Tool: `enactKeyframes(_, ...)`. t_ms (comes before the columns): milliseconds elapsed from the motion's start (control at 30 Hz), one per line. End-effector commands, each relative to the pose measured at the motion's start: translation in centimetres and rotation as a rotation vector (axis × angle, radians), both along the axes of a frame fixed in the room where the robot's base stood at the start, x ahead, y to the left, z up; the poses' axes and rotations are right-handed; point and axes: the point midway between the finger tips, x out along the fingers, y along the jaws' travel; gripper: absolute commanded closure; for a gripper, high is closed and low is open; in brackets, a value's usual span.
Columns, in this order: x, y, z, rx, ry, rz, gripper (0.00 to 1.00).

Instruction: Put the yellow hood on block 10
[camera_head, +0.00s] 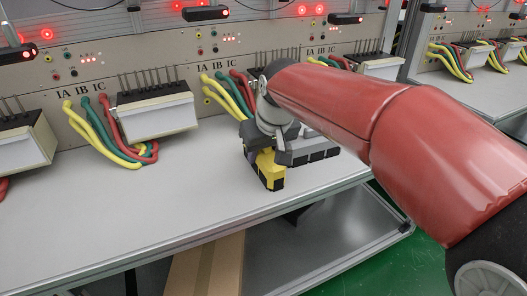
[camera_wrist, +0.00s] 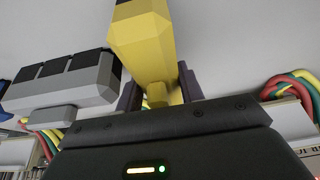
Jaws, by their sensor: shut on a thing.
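The yellow hood (camera_wrist: 145,42) is held between the two dark fingers of my gripper (camera_wrist: 158,92) in the wrist view. In the head view the hood (camera_head: 267,172) shows below my gripper (camera_head: 258,148), over the front part of the grey bench; I cannot tell whether it touches the top. A grey block with several black squares (camera_wrist: 62,80) is left of the hood in the wrist view. It is also just right of the hood in the head view (camera_head: 310,153), partly hidden by my arm. No number is readable on it.
White meter boxes with black tops (camera_head: 157,115) stand along the back panel, with yellow, green and red cables (camera_head: 108,135). The front of the bench (camera_head: 160,195) is clear to the left. A cardboard box (camera_head: 205,268) stands under the bench.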

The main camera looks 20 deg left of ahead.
Motion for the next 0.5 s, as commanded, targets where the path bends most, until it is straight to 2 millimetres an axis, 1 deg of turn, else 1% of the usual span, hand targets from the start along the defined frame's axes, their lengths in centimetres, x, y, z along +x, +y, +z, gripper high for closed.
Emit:
enactKeyframes(200, 0.00, 0.00, -0.37, 0.000, 0.000, 0.000, 0.85)
enactKeyframes(233, 0.00, 0.00, -0.30, 0.000, 0.000, 0.000, 0.60)
enactKeyframes(367, 0.00, 0.00, -0.25, 0.000, 0.000, 0.000, 0.43)
enactKeyframes(400, 0.00, 0.00, -0.24, 0.000, 0.000, 0.000, 0.41)
enactKeyframes(500, 0.00, 0.00, -0.24, 0.000, 0.000, 0.000, 0.41)
